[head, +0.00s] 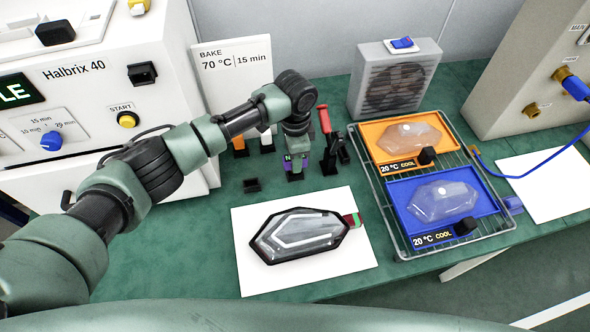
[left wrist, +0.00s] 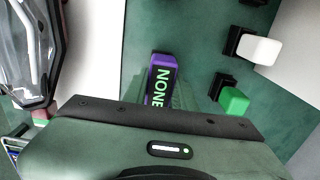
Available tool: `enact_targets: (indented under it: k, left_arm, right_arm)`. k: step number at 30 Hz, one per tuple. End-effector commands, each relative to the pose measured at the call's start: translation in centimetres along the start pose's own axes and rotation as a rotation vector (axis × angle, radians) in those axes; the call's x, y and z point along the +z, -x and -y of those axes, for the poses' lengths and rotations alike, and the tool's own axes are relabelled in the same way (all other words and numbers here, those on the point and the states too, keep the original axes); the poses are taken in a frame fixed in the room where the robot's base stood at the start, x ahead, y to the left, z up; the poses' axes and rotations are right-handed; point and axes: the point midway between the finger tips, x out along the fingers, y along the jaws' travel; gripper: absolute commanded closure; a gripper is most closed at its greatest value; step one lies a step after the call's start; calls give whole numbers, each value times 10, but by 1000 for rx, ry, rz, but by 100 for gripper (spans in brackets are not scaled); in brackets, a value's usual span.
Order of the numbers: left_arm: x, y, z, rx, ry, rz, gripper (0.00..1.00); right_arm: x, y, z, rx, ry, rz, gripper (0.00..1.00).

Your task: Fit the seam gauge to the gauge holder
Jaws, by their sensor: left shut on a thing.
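My left gripper (head: 297,172) points down over the bench behind the lamp sheet. It is shut on a purple block, which looks like the seam gauge (left wrist: 160,80), with NONE in green letters on its face. Part of the purple gauge shows at the jaws in the head view (head: 288,160). A small black empty socket, perhaps the gauge holder (head: 252,185), sits on the bench left of the gripper, apart from it. I cannot tell whether the gauge touches the bench or a dark base under it. My right gripper is not in view.
A clear lamp (head: 300,235) lies on a white sheet (head: 262,284) in front. Holders with a white block (left wrist: 259,49) and green block (left wrist: 233,101) stand close by. A red-topped tool (head: 325,122) stands right of the gripper. A wire rack (head: 455,240) with orange and blue trays is right.

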Motion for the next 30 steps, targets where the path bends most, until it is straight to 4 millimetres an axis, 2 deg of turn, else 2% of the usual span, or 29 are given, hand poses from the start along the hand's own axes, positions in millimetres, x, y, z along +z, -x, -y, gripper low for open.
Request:
enact_targets:
  k: [14,30]
  left_arm:
    - [1,1,0,1,0,1,100]
    - [0,-16,0,0,0,0,100]
  right_arm:
    - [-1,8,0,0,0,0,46]
    - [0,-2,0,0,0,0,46]
